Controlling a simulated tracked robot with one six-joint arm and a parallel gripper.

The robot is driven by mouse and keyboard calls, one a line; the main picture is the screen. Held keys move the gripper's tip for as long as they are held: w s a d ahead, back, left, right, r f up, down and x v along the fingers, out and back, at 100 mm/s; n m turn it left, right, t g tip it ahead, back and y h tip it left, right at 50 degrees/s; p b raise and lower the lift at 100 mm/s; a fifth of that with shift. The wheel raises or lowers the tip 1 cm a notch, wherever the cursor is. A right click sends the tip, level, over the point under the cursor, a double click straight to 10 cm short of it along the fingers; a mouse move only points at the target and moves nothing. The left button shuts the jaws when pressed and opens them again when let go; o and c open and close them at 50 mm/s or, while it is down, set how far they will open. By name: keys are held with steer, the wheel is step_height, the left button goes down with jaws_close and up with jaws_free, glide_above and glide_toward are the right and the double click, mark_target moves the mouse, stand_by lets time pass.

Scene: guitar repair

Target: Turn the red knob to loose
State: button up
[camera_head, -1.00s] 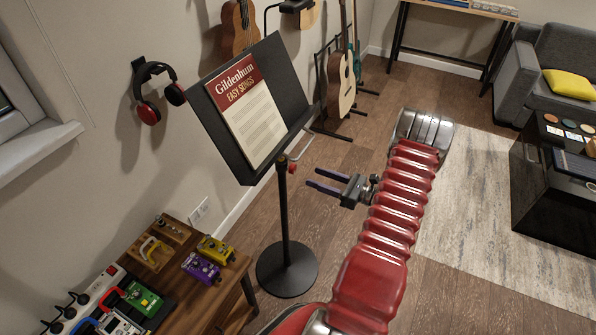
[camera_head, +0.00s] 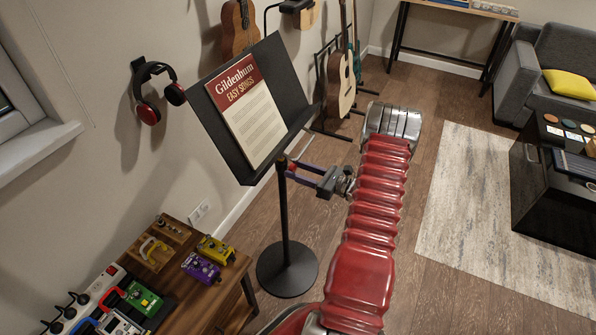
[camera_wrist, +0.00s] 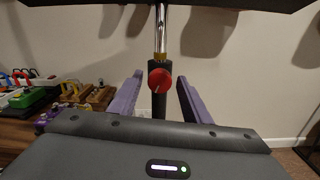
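The red knob (camera_wrist: 160,79) sits on the front of the music stand's black post (camera_wrist: 158,104), just below a brass-coloured collar and a chrome rod. It has a small white mark on its face. In the head view the knob (camera_head: 291,166) is partly hidden by my gripper. My gripper (camera_wrist: 160,80) is open, with one purple finger on each side of the knob. The fingers look apart from it, with gaps on both sides. In the head view my gripper (camera_head: 299,169) reaches the post from the right.
The stand's tilted desk (camera_head: 215,125) with a songbook (camera_head: 247,110) overhangs the knob. A wooden table (camera_head: 236,282) with pedals (camera_head: 202,267) stands at left. Headphones (camera_head: 157,90) hang on the wall.

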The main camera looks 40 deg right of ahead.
steer(key=c, duration=0.9)
steer(key=shift+m, duration=1)
steer(key=o, duration=1)
steer(key=shift+o, duration=0.2)
steer(key=shift+s, duration=0.1)
